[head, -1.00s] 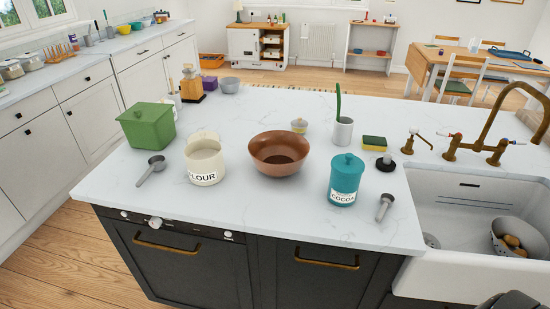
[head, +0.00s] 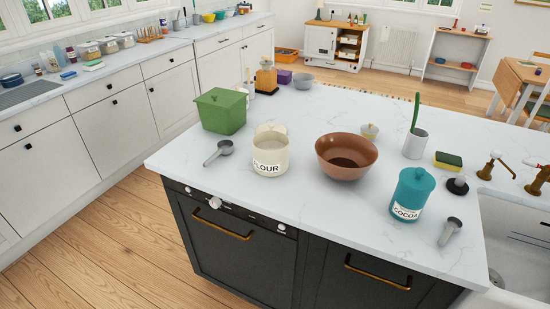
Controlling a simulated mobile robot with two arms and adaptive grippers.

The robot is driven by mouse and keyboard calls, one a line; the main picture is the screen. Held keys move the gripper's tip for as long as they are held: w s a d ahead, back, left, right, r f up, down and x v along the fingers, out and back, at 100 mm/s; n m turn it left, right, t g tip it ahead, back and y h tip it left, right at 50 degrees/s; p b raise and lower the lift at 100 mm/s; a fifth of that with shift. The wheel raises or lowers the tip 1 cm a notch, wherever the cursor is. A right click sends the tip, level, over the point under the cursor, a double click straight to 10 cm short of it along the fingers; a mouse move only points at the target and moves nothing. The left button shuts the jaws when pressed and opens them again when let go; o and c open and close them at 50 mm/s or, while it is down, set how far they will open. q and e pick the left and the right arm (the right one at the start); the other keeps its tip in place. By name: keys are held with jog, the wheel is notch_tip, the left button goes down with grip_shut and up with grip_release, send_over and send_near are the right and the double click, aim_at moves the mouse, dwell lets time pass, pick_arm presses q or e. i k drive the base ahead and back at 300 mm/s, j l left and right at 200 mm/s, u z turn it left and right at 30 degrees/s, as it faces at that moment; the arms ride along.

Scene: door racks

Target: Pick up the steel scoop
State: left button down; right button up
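A grey metallic scoop (head: 219,152) lies on the white worktop (head: 330,235), left of the open flour canister (head: 271,160) and in front of the green box (head: 221,111). A second grey scoop (head: 450,231) lies at the right, beside the lidded teal cocoa canister (head: 410,195). Both look metallic; I cannot tell which one is the steel scoop. Neither of my grippers shows in the head view.
A brown bowl (head: 346,156) stands between the two canisters. A grey cup (head: 415,144) with a green handle, a sponge (head: 448,160) and brass taps (head: 495,165) are at the right. The worktop's front strip is clear. Wooden floor (head: 110,250) is open at left.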

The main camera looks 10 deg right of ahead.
aim_at(225, 147)
jog(key=i+j+z, duration=0.1)
jog(key=j, duration=0.3)
jog(key=i+j+z, duration=0.1)
jog(key=j, duration=0.35)
jog(key=i+j, duration=0.2)
jog(key=j, duration=0.2)
jog(key=z, duration=0.05)
